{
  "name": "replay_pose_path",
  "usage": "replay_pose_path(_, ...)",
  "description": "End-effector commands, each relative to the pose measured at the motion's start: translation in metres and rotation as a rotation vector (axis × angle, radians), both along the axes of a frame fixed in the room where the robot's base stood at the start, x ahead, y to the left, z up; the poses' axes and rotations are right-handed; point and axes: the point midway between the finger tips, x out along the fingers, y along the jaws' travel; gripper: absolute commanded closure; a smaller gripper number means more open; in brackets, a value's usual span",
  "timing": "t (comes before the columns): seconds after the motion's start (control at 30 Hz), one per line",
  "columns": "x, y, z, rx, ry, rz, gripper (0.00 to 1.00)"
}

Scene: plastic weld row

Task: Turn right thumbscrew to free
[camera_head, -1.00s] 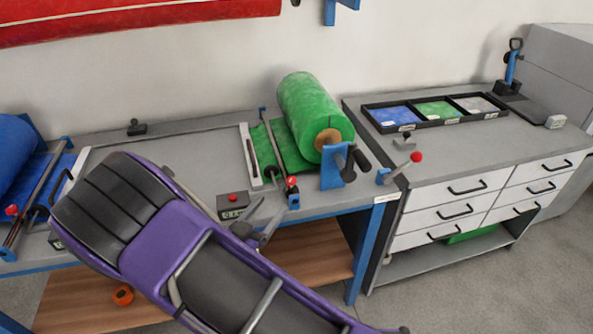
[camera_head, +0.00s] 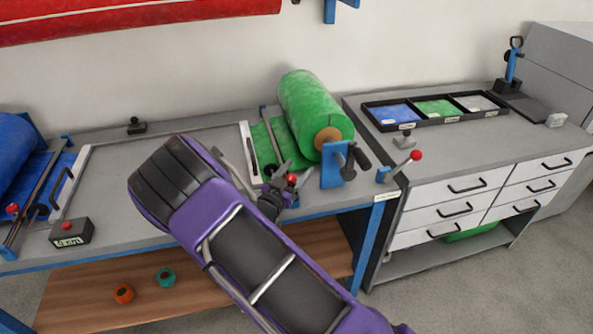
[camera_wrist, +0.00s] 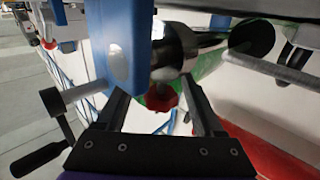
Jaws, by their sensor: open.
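A small red thumbscrew (camera_head: 292,179) sits on the front end of the bar beside the green roll (camera_head: 315,115). My gripper (camera_head: 288,170) is open there, its fingers at the thumbscrew. In the wrist view a red knob (camera_wrist: 161,98) shows between the two open fingers of my gripper (camera_wrist: 152,90), below a metal cylinder (camera_wrist: 175,50); I cannot tell whether they touch it. The blue bracket (camera_wrist: 125,40) stands close at the left finger. Another red knob (camera_head: 12,209) is at the far left, by the blue roll (camera_head: 15,150).
A blue bracket (camera_head: 333,165) with a black crank handle (camera_head: 359,156) stands just right of my gripper. A red-ended lever (camera_head: 415,155) rises farther right. A black box with a red button (camera_head: 70,232) is at left. My arm hides part of the bench.

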Motion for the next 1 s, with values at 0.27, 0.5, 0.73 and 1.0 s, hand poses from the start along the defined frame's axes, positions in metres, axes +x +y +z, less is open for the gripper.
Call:
replay_pose_path(0.27,-0.0002,0.0001,0.0,0.0,0.0,0.0,0.52)
replay_pose_path(0.5,-0.0002,0.0002,0.0,0.0,0.0,0.0,0.96)
replay_pose_path(0.73,-0.0003,0.0003,-0.0001,0.0,0.0,0.003,1.0)
replay_pose_path(1.0,0.0003,0.0017,-0.0017,0.0,0.001,0.086,1.0)
